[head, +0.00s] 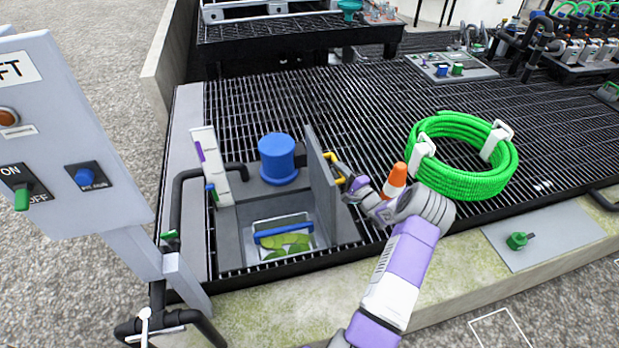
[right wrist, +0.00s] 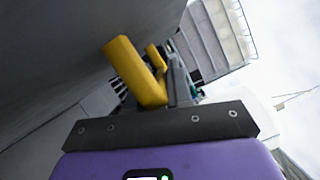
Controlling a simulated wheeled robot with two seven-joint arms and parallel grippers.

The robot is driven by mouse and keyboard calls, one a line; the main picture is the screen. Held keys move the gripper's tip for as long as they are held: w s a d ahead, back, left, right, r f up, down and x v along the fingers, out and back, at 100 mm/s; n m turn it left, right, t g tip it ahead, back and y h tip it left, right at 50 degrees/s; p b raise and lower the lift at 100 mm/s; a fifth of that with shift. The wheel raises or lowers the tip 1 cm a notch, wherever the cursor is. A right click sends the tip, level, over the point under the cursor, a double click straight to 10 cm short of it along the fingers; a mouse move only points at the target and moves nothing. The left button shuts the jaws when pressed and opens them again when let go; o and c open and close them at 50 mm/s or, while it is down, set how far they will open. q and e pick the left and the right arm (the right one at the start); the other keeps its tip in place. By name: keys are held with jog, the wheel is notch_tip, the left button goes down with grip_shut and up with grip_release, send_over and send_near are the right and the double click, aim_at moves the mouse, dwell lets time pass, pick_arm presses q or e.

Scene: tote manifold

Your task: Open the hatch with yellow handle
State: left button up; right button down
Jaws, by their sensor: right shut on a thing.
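The hatch (head: 322,185) is a grey panel standing upright on edge at the right side of a square opening in the grating. Its yellow handle (head: 331,159) is on the panel's right face, and it shows large in the right wrist view (right wrist: 135,72). My right gripper (head: 348,181) comes from the right and is shut on the handle. Its fingers are partly hidden in both views. The opening shows a tray with a blue bar (head: 284,229) and green contents. My left gripper is not in view.
A blue-capped cylinder (head: 278,158) stands behind the opening, with a white gauge board (head: 212,165) at its left. A grey control panel (head: 60,140) stands at the left. An orange cone (head: 395,180) and a coiled green hose (head: 462,155) are near my right arm.

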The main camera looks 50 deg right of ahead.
jog(key=s+d+f+b, duration=0.1)
jog(key=s+d, duration=0.2)
jog(key=d, duration=0.2)
jog(key=shift+s, duration=0.15)
jog(key=shift+d, duration=0.1)
jog(key=c, duration=1.1)
grip_release()
jog(key=p+v, duration=0.2)
jog(key=v, duration=0.5)
jog(key=shift+s, duration=0.25)
jog(key=shift+f, duration=0.1)
